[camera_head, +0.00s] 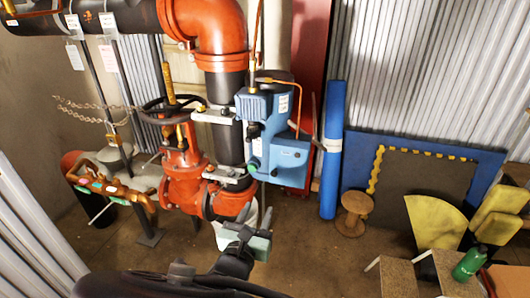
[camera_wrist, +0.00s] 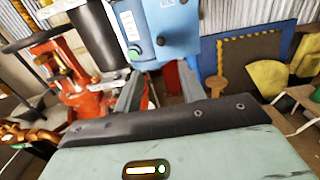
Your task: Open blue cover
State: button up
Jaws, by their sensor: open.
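The blue cover (camera_head: 284,160) is the front of a blue box mounted on the riser pipe, and it looks shut. A small green round part shows at its left side. In the wrist view the blue cover (camera_wrist: 172,32) fills the upper middle, with a dark knob and a pale label strip beside it. My gripper (camera_head: 248,236) is below and in front of the box in the head view. In the wrist view my gripper (camera_wrist: 160,90) has its two grey fingers apart and empty, pointing toward the area under the cover. They appear apart from the cover.
Red valves and pipes (camera_head: 184,176) stand left of the box, with a chain and handwheel. A blue roll (camera_head: 332,150) stands upright to the right. Some floor in front is clear.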

aim_at(273, 174)
jog(key=p+x, duration=0.2)
jog(key=x, duration=1.2)
jog(key=shift+s, duration=0.1)
grip_shut()
